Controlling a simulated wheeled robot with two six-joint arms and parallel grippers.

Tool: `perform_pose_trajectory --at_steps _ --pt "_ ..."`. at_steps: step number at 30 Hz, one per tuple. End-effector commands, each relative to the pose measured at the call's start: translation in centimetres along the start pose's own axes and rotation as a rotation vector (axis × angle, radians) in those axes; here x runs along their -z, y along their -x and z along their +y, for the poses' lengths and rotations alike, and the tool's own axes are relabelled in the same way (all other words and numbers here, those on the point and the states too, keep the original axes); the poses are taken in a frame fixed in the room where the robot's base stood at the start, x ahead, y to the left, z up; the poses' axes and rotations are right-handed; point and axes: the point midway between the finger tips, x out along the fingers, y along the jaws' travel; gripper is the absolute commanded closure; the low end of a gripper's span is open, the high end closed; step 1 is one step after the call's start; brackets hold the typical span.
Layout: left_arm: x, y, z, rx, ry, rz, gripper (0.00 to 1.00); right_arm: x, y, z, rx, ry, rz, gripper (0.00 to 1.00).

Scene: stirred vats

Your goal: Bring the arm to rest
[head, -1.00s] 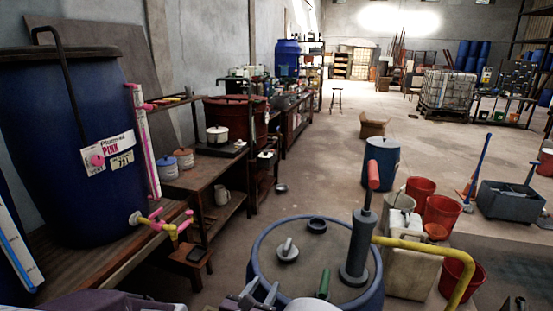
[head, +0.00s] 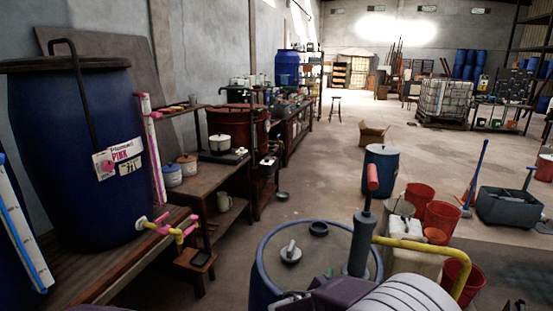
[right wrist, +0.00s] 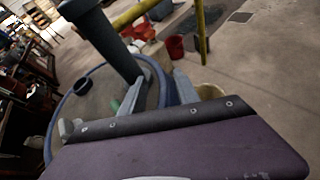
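My right gripper (head: 285,301) is at the bottom of the head view, low in front of the blue drum (head: 263,262) with a grey top. Its purple body and my ribbed wrist cover part of that drum. In the right wrist view my right gripper (right wrist: 158,88) has its two grey fingers apart, with nothing seen held between them. The hand pump (head: 358,240) with a red grip stands upright on the drum, just beyond the gripper. Only a purple sliver of my left arm shows at the bottom left edge; its gripper is out of view.
A yellow pipe (head: 430,248) reaches right from the pump. White jerrycans, red buckets (head: 442,215) and a blue drum (head: 382,170) stand to the right and beyond. At left, a bench (head: 95,268) carries a large blue vat (head: 75,170) with a pink-and-yellow tap (head: 165,227). Open floor lies farther back.

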Motion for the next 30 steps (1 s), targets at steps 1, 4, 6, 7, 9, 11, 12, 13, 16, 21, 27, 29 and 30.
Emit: perform_pose_trajectory --at_steps 1,4,6,7,9,11,12,13,16,21,27,29,30 --pt "0.0 0.0 0.0 0.0 0.0 0.0 0.59 -0.5 -1.5 -3.3 0.101 -0.079 0.041 0.62" --pt "0.0 0.0 0.0 0.0 0.0 0.0 0.59 0.7 -2.9 -11.3 0.357 -0.328 0.176 0.62" --pt "0.0 0.0 0.0 0.0 0.0 0.0 0.59 3.1 -2.1 -16.2 0.55 -0.576 0.285 0.62" --pt "0.0 0.0 0.0 0.0 0.0 0.0 0.59 4.3 -1.4 -17.8 0.629 -0.693 0.329 0.62" --pt "0.0 0.0 0.0 0.0 0.0 0.0 0.59 7.0 0.5 -19.5 0.778 -0.945 0.411 0.62" --pt "0.0 0.0 0.0 0.0 0.0 0.0 0.59 9.0 2.1 -19.8 0.883 -1.143 0.463 0.62" --pt "0.0 0.0 0.0 0.0 0.0 0.0 0.59 10.2 3.0 -19.6 0.943 -1.266 0.492 0.62" --pt "0.0 0.0 0.0 0.0 0.0 0.0 0.59 10.9 3.7 -19.2 0.985 -1.353 0.511 0.62" --pt "0.0 0.0 0.0 0.0 0.0 0.0 0.59 13.3 5.7 -17.4 1.109 -1.614 0.556 0.62" --pt "0.3 3.8 0.1 0.0 0.0 -0.001 0.59 10.7 7.4 -13.9 1.202 -1.926 0.555 0.62" --pt "1.1 10.1 0.2 0.0 0.0 0.001 0.59 5.0 10.0 -13.1 1.201 -1.919 0.556 0.62" --pt "1.2 11.7 0.2 0.0 0.0 0.001 0.59 3.6 10.7 -12.9 1.201 -1.918 0.556 0.62" --pt "1.3 12.6 0.2 0.0 0.0 0.0 0.59 2.7 11.1 -12.7 1.2 -1.917 0.556 0.62"
